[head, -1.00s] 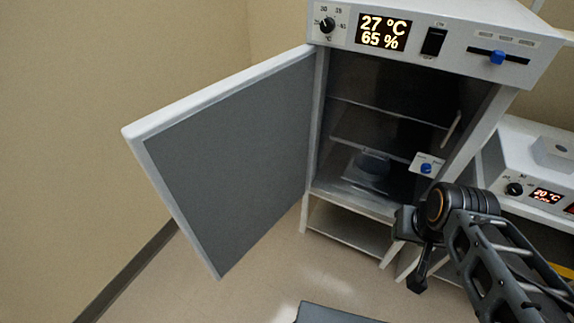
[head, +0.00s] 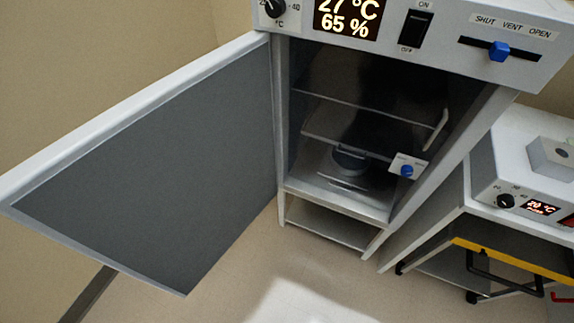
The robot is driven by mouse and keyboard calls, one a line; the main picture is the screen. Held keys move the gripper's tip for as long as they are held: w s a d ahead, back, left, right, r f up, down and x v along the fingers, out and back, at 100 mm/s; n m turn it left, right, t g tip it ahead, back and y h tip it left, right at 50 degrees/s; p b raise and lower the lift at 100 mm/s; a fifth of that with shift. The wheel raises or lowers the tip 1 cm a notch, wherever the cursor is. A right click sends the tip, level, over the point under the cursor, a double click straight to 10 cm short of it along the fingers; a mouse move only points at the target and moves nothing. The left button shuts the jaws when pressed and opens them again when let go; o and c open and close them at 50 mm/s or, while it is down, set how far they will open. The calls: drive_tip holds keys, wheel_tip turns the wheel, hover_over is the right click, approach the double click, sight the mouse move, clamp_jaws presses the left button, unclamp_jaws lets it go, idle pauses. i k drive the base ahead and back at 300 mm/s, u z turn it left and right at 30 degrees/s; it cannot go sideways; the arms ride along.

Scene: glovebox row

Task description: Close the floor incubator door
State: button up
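The floor incubator (head: 415,40) is a white cabinet in the middle right of the head view, with a display reading 27 °C and 65 %. Its door (head: 150,165) has a grey inner panel and a white rim. The door stands wide open, swung out to the left from the cabinet's left edge. Inside are wire shelves (head: 360,140) and a dark round item (head: 350,158) low down. A small white plate with a blue knob (head: 407,171) shows at the right of the opening. My gripper is not in view.
A second white unit (head: 535,165) with a 20 °C display stands at the right. Below it is a yellow-edged panel (head: 510,258) with black handles. Beige floor (head: 240,270) lies open in front of the incubator. A wall is behind the door.

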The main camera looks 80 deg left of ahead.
sight(155, 188)
drive_tip(key=z, duration=0.35)
drive_tip(key=k, duration=2.75)
drive_tip(key=u, duration=2.2)
drive_tip(key=k, duration=1)
drive_tip(key=z, duration=0.25)
drive_tip(key=i, duration=0.8)
drive_tip(key=u, duration=0.6)
drive_tip(key=i, duration=0.6)
drive_tip(key=u, duration=0.7)
